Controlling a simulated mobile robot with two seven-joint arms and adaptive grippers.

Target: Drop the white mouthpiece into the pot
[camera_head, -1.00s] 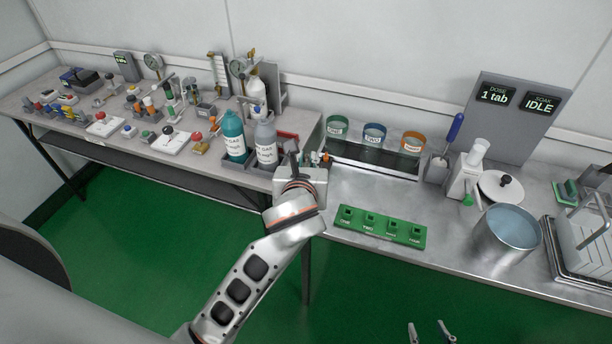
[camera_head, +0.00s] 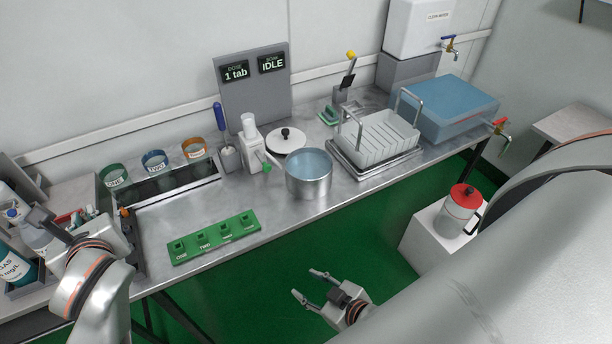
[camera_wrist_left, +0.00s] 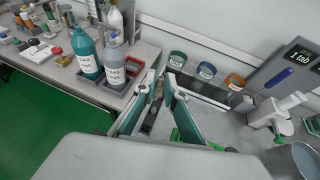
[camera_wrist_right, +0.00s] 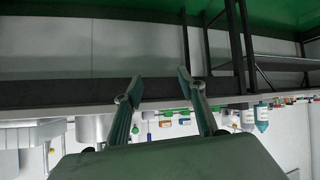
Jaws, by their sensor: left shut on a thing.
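The pot (camera_head: 309,187) is an open steel vessel holding bluish liquid, near the front edge of the steel bench; it also shows at the right edge of the left wrist view (camera_wrist_left: 306,161). My left gripper (camera_head: 64,226) is at the left end of the bench, beside the bottles and well left of the pot. Its fingers (camera_wrist_left: 160,84) are close together on a small thing, whose shape I cannot make out. I cannot clearly identify the white mouthpiece in any view. My right gripper (camera_head: 306,283) is open and empty, in front of and below the bench edge.
A round white lid (camera_head: 286,141) with a black knob lies behind the pot. A white dispenser (camera_head: 249,140) stands left of it, a white rack (camera_head: 375,140) right. A green four-slot block (camera_head: 214,238) lies between my left gripper and the pot. A bottle (camera_head: 38,236) stands by my left gripper.

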